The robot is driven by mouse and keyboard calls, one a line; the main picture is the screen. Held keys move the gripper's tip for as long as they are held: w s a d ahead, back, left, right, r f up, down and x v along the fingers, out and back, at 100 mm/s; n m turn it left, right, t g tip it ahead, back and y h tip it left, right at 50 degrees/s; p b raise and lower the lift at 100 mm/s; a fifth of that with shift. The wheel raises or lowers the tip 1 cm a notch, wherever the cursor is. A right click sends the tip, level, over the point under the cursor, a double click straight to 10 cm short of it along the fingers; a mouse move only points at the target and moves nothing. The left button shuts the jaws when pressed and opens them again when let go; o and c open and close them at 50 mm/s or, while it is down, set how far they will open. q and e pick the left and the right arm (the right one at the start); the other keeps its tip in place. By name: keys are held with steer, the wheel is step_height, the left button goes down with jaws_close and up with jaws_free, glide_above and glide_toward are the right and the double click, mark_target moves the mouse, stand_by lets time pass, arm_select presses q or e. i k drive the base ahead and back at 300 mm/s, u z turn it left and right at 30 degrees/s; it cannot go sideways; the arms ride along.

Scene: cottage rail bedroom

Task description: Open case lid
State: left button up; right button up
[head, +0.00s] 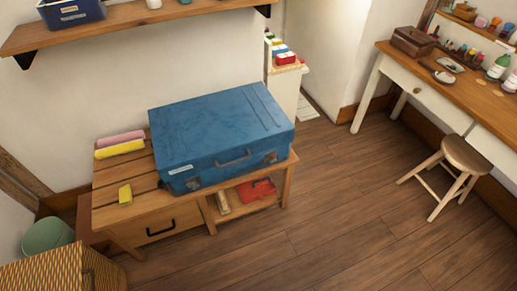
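A large blue case (220,136) lies flat on a slatted wooden bench (103,195) left of the middle of the head view. Its lid is shut. A handle (233,159) sits on its front face, with a latch (270,157) to the right and another latch (193,184) to the left. A small white label is near the front left corner. Neither of my grippers shows in this view.
A wall shelf (135,16) hangs above. A stool (466,155) and desk (400,70) stand at right. The floor in front is clear.

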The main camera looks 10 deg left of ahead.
mark_target(223, 128)
steer(key=u, duration=0.2)
steer(key=i, duration=1)
steer(key=u, duration=0.75)
